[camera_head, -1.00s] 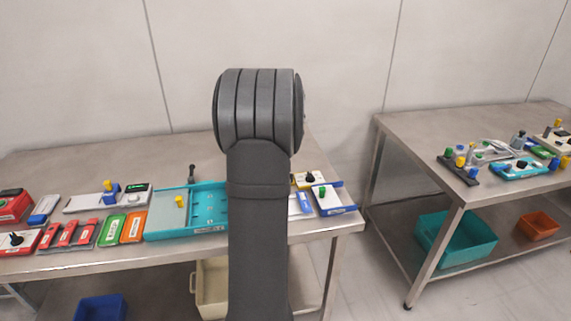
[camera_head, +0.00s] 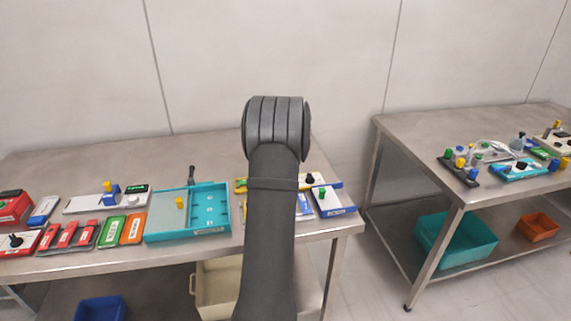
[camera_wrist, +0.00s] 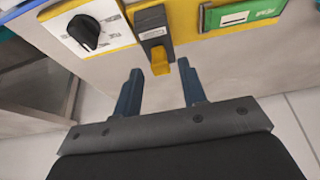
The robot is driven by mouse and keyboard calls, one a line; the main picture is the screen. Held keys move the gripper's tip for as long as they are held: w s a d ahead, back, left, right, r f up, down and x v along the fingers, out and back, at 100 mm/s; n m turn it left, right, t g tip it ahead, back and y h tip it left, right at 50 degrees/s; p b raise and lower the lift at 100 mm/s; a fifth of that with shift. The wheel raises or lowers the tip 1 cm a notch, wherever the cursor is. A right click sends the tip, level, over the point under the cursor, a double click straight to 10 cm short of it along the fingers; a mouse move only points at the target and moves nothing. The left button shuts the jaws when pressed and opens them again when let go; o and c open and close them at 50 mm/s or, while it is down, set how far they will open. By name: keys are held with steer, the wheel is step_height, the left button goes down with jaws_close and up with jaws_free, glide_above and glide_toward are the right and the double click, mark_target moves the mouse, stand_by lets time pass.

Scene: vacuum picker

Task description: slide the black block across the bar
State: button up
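In the wrist view, a dark grey-black block (camera_wrist: 151,22) with a pale label sits on a yellow panel (camera_wrist: 205,37). A yellow tab (camera_wrist: 160,61) sticks out from its near end. I cannot tell if this is the task's black block, and no bar is clearly seen. My gripper (camera_wrist: 159,67) is open, its two dark blue fingers apart, with the tab lined up between the tips in the picture. Contact cannot be told, and nothing appears held. In the head view, my arm hides the gripper and part of this panel (camera_head: 240,185).
A white panel with a black knob (camera_wrist: 84,32) is left of the block, and a green-faced unit (camera_wrist: 242,14) is right. In the head view, a teal tray (camera_head: 222,210) stands left of my arm. A second table (camera_head: 415,140) is at right.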

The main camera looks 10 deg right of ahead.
steer(key=shift+x, duration=1.3)
jaws_close()
steer(key=a, duration=1.3)
jaws_free()
steer(key=shift+r, duration=0.1)
steer(key=v, duration=1.7)
